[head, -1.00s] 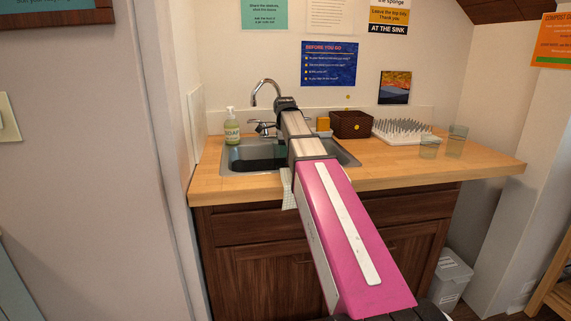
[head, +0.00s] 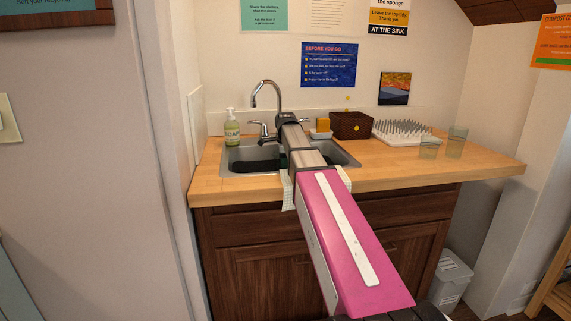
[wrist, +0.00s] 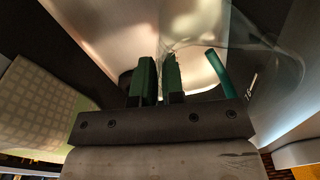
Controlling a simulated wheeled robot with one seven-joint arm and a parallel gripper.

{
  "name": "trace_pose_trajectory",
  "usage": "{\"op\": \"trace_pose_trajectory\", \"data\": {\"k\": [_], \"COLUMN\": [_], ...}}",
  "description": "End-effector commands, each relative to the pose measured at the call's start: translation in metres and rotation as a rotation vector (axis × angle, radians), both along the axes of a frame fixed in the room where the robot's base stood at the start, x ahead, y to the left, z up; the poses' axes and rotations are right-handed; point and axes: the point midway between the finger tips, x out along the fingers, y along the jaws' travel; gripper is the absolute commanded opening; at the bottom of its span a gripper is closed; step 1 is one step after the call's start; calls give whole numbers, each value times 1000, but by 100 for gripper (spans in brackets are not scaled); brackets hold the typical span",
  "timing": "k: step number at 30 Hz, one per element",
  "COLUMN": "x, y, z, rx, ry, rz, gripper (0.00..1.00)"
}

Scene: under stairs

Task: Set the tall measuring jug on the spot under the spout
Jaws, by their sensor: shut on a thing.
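My gripper (wrist: 159,82) shows in the wrist view with two green fingers close together, shut on the clear measuring jug (wrist: 275,75). The jug's transparent wall fills the upper right there, with a teal strip, perhaps its handle, right of the fingers. Exactly which part is pinched is hard to tell. In the head view my arm hides the gripper and most or all of the jug, over the sink (head: 233,158). The curved metal spout (head: 265,84) rises behind the sink, left of my arm's end. The spot under it cannot be made out clearly; that part of the basin looks dark.
A soap bottle (head: 231,128) stands left of the tap. A sponge (head: 323,126), a brown basket (head: 351,125), a white drying rack (head: 400,133) and two glasses (head: 456,142) stand to the right. A checked towel (head: 287,190) hangs over the front edge. The right counter front is clear.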

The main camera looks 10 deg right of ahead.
Motion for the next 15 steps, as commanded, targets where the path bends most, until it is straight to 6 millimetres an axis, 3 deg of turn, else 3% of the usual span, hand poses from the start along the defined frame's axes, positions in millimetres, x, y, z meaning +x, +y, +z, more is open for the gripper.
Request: {"op": "trace_pose_trajectory", "data": {"k": [1, 3, 4, 15], "x": [0, 0, 0, 0], "y": [0, 0, 0, 0], "z": [-2, -1, -1, 3], "rx": [0, 0, 0, 0], "ry": [0, 0, 0, 0], "rz": [0, 0, 0, 0], "gripper": [0, 29, 35, 35]}}
